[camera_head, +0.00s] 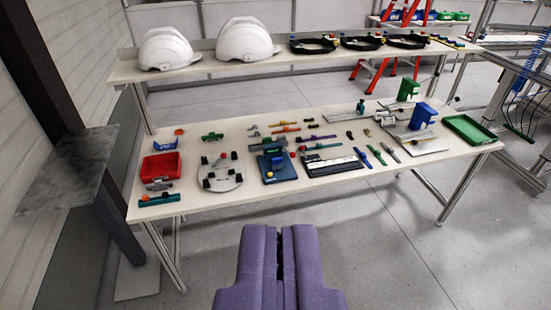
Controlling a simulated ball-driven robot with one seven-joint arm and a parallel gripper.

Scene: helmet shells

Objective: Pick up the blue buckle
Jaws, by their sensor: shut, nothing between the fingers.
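My gripper (279,232) shows at the bottom centre, its two purple fingers shut with nothing between them. It is in front of the table and apart from everything on it. The long white table (230,197) holds many small parts. I cannot tell for certain which one is the blue buckle; the parts are too small at this distance. Blue things in view include a small blue bin (165,144) at the left, a dark blue fixture (278,172) near the middle, and a blue upright block (422,116) at the right.
A red bin (160,165) stands at the left and a green tray (468,129) at the right end. Two white helmet shells (165,50) (246,40) and several dark headbands (312,44) sit on the raised back shelf. The floor in front of the table is clear.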

